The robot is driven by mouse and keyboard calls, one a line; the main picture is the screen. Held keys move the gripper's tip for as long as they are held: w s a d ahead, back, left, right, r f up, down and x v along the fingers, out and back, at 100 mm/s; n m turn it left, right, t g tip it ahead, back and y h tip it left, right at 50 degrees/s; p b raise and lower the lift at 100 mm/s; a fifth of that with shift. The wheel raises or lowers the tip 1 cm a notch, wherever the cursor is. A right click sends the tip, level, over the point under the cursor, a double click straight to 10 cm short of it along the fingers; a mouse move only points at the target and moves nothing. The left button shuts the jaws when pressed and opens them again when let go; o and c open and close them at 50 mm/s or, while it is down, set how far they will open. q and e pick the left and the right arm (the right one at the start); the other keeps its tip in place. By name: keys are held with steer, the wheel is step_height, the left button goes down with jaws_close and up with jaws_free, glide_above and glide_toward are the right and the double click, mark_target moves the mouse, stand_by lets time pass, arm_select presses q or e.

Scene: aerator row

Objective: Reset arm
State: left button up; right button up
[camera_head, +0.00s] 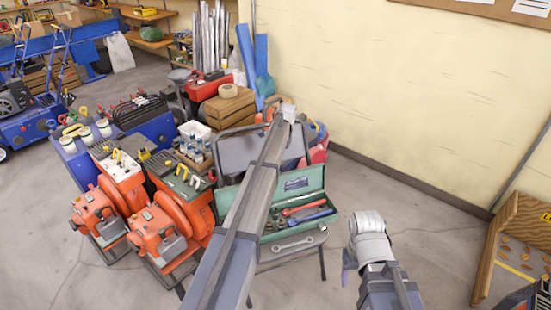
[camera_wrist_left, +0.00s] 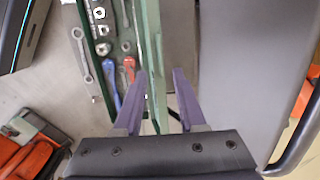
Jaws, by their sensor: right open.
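My left gripper (camera_wrist_left: 160,82) shows in the left wrist view with its two purple fingers apart. The edge of the green toolbox lid (camera_wrist_left: 152,40) lies between or just beyond the fingers; I cannot tell if they touch it. In the head view my left arm crosses in front of the green toolbox (camera_head: 308,184), and its gripper is hidden. My right gripper (camera_head: 347,276) is open, to the right of the toolbox and above bare floor, seen mostly from behind, with only a bit of purple finger showing.
The open toolbox holds wrenches and red- and blue-handled tools and stands on a thin-legged stand. Orange machines (camera_head: 163,240) crowd its left side. A wooden tray (camera_head: 488,255) is at the far right. A cream wall (camera_head: 420,100) rises behind. Floor right of the toolbox is clear.

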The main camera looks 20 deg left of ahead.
arm_select(q)
steer(key=s+d+n, duration=0.3)
steer(key=s+d, duration=1.3)
steer(key=s, duration=0.3)
steer(key=s+d+n, duration=0.1)
steer(key=s+d, duration=0.2)
steer(key=s, duration=0.5)
steer(key=s+d+n+h, duration=0.1)
steer(key=s+d, duration=0.2)
steer(key=s, duration=0.4)
steer(key=s+d+n, duration=0.1)
steer(key=s+d, duration=0.2)
steer(key=s, duration=0.5)
step_height(320, 180, up, 12)
steer(key=w+p, duration=0.1)
steer(key=p, duration=1.1)
steer(key=shift+w+r+p, duration=0.15)
steer(key=shift+p, duration=0.15)
